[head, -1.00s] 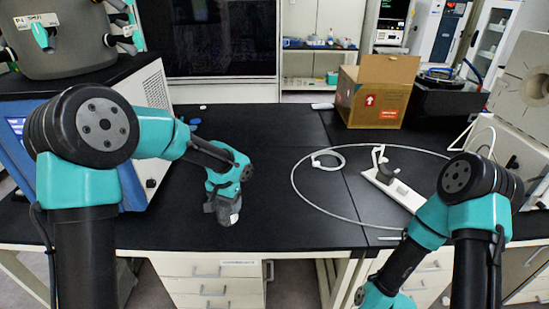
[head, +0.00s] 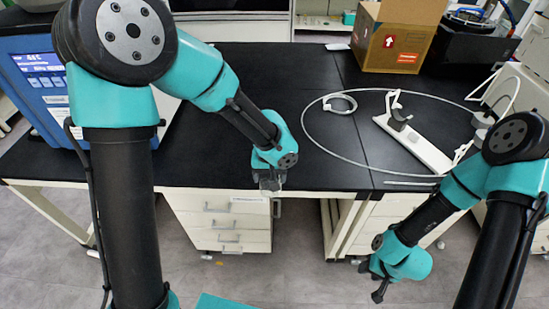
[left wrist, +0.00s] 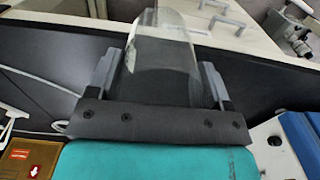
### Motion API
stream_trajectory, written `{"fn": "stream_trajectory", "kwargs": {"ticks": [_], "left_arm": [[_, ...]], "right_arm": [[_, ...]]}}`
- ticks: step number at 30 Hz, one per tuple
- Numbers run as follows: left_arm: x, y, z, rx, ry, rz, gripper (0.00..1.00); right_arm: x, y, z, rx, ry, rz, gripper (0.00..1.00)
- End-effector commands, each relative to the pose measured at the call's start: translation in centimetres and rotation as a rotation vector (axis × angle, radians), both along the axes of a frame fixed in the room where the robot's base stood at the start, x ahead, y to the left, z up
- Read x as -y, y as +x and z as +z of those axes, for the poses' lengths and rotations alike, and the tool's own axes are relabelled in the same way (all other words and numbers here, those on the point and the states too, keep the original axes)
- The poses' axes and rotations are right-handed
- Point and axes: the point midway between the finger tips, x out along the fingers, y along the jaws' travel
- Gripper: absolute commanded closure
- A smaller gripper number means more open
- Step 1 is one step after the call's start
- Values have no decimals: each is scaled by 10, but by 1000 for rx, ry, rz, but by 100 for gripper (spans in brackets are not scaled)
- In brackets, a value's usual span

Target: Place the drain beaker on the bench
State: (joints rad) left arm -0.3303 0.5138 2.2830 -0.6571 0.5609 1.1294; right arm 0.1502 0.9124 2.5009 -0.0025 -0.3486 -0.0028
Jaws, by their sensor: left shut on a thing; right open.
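The drain beaker (left wrist: 165,42) is a clear, see-through vessel in the left wrist view. My left gripper (left wrist: 160,80) is shut on it, with one grey finger on each side. In the head view my left gripper (head: 270,180) is at the front edge of the black bench (head: 225,165). The beaker is hard to make out there, being small and partly hidden by the gripper. I cannot tell whether it touches the bench. My right gripper (head: 378,287) is open and empty, low in front of the bench at the right.
A white stand (head: 415,145) and a thin looped tube (head: 308,130) lie on the bench's right half. A cardboard box (head: 395,40) stands at the back right. A machine with a blue panel (head: 40,85) is at the left. The bench's middle is clear.

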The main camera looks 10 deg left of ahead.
Motion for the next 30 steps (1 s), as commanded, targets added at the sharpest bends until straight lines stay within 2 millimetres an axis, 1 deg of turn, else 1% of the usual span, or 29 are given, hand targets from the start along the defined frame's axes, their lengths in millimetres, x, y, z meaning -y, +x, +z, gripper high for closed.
{"fn": "stream_trajectory", "kwargs": {"ticks": [10,14,17,30], "left_arm": [[0,0,0,0,0,5,52],[-2,10,-1,1,-1,6,52],[-7,25,-3,-1,0,8,52],[-32,113,-12,1,-1,7,52]], "right_arm": [[0,0,0,0,0,0,57],[0,0,0,0,0,0,57],[0,0,0,0,0,0,57],[0,0,0,0,0,0,57]]}}
